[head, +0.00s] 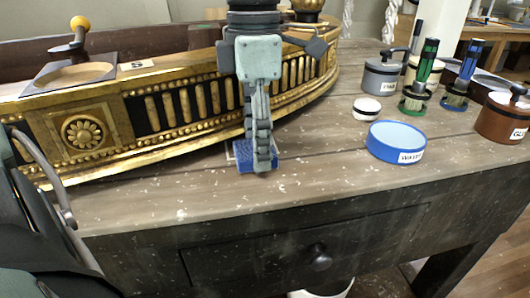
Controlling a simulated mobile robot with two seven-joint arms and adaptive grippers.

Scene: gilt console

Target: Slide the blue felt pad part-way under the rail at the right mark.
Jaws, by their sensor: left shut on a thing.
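The blue felt pad (243,158) lies at table level in front of the gilt rail (180,157), near the middle of the view. My left gripper (263,162) points down and is shut on the pad, hiding its middle. Blue shows on both sides of the fingers. The pad's back edge is close to the rail's lower edge; I cannot tell whether any of it is under. A thin pale line (229,150) on the table beside the pad may be part of a mark. My right gripper is not in view.
A blue-rimmed dish labelled WATER (397,142), a small white-topped tin (366,108), a grey pot (382,77), a green-handled tool (420,80), a blue-handled tool (464,78) and a brown glue pot (503,117) stand at right. The table front (190,200) is clear.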

